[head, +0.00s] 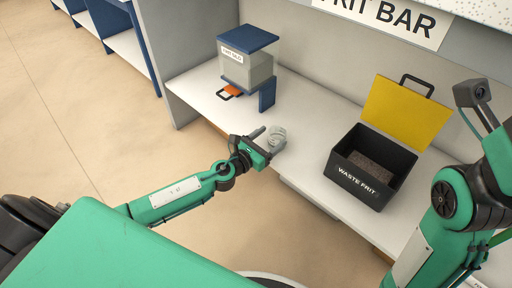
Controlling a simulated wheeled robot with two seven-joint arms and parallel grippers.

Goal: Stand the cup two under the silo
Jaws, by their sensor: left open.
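The cup (279,134), small, clear and greyish, stands near the front edge of the white counter. My left gripper (267,141) is open, with its fingers pointing at the cup and very close to it. I cannot tell whether the fingers touch the cup. The silo (247,68) stands behind and to the left on the counter, a clear-walled box with a blue lid, a white label and a blue leg. An orange slide with a dark handle (230,92) sits low at its front.
A black waste frit bin (365,183) with a raised yellow lid (404,108) stands to the right on the counter. A grey side panel (165,75) closes the counter's left end. The counter between silo and bin is mostly clear.

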